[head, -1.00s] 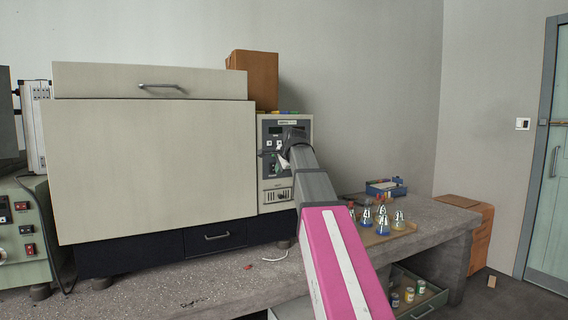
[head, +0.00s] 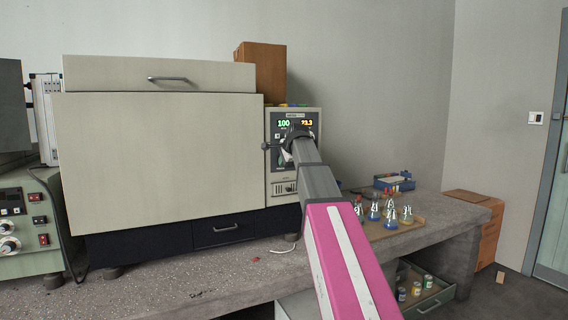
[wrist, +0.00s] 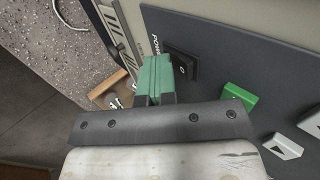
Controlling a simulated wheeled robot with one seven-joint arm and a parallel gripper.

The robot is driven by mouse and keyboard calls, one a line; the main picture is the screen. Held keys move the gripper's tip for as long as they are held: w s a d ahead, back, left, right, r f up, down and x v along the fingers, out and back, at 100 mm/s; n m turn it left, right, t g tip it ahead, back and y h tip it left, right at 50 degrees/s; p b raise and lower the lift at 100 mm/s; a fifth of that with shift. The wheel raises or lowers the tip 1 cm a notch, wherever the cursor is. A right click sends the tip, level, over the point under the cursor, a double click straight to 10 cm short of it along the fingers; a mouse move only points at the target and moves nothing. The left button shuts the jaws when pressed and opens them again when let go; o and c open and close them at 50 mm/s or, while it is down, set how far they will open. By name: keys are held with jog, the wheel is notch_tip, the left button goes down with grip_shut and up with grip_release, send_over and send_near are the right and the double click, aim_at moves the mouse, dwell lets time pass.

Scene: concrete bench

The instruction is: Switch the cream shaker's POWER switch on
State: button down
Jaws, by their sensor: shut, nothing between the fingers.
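The cream shaker (head: 165,155) is a large cream box on the bench, with a narrow control panel (head: 312,125) at its right side. Two displays on the panel are lit, green on the left (head: 284,123) and red on the right (head: 307,123). In the wrist view, my gripper's green fingers (wrist: 160,78) are shut and empty, right beside the black POWER switch (wrist: 183,68). Whether they touch it I cannot tell. The switch's far side is partly behind the fingers. In the head view my arm hides the switch.
A green button (wrist: 238,100) and a white button (wrist: 284,146) protrude from the panel. A tray of flasks (head: 415,222) stands right of my arm. A pale green device (head: 25,222) with red switches stands at the far left. The bench front (head: 190,275) is mostly clear.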

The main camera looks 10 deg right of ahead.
jog(key=shift+w+r, duration=0.1)
jog(key=shift+r, duration=0.05)
jog(key=shift+r, duration=0.75)
